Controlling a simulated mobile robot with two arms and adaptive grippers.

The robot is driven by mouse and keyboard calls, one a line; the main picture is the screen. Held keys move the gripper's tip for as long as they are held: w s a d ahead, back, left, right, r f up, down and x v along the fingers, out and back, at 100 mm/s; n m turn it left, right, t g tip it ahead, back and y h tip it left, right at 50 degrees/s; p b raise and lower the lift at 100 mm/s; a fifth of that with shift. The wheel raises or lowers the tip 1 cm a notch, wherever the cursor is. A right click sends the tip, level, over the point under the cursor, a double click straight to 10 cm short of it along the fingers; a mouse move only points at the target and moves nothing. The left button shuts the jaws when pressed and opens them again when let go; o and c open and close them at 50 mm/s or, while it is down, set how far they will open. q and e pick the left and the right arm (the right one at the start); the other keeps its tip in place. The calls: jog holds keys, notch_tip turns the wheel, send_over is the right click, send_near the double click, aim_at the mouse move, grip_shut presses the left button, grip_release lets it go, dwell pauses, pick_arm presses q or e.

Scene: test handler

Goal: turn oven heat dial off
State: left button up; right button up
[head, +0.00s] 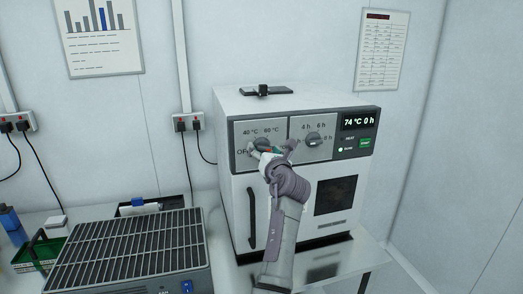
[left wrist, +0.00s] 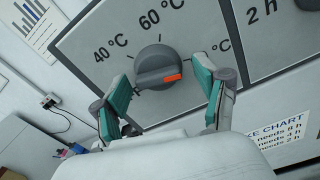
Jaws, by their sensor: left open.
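The white oven (head: 238,205) stands on a bench in the head view, its display (head: 359,121) reading 74 °C 0 h. The grey heat dial (left wrist: 157,66) is on the left panel, with an orange mark pointing right, towards a °C label partly hidden by a finger. In the head view the heat dial (head: 262,142) is partly covered by my left gripper (head: 270,150). My left gripper (left wrist: 165,82) is open, with one green-padded finger on each side of the dial. Contact with the dial cannot be told. My right gripper is not in view.
The time dial (head: 314,140) is just right of the heat dial. A black door handle (head: 252,217) stands out below. A dark object (head: 264,91) lies on top of the oven. A grated device (head: 130,250) and a green crate (head: 40,252) are at the left.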

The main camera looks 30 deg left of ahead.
pick_arm(q)
jog(key=shift+s+d+r, duration=0.2)
jog(key=shift+d+r, duration=0.05)
jog(key=shift+c, duration=1.1)
jog(key=c, duration=0.9)
jog(key=shift+c, duration=0.2)
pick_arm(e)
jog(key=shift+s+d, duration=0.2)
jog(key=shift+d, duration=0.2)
